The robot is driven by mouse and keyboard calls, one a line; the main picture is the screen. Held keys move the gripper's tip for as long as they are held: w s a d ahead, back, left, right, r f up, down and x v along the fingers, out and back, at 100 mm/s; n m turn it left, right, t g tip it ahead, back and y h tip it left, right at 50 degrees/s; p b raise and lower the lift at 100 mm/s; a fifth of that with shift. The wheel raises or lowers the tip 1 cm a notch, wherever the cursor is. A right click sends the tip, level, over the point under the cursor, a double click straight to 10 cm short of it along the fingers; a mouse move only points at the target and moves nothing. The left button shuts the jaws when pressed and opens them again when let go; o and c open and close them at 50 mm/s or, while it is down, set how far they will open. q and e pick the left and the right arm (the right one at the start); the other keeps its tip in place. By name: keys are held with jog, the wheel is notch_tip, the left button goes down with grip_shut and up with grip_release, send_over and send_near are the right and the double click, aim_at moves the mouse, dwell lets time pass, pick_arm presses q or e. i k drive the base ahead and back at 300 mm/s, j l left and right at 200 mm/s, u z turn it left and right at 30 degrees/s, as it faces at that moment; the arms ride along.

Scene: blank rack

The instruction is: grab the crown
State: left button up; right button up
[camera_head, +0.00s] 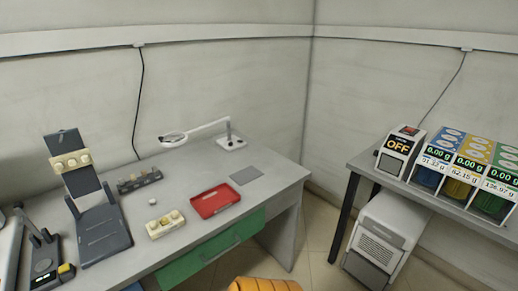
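No thing is plainly identifiable as the crown at this size. A small white piece (153,201) lies alone on the grey desk (185,185), between the dark rack and the cream block; it may be the crown. The dark rack (139,180) holds several small pale pieces. The cream block (165,223) has several round pale knobs on top. A dark tilted stand (80,181) carries another cream block (70,161) with round pieces. Neither of my grippers shows in the head view.
A red tray (215,200), a grey mat (246,175) and a magnifier lamp (200,132) are on the desk's right half. A black device (46,262) is at left. A side table (440,196) holds dispensers (460,168). An orange object (264,285) is at the bottom.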

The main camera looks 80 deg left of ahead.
aim_at(152, 202)
jog(key=l+u, duration=0.15)
jog(key=u, duration=3.5)
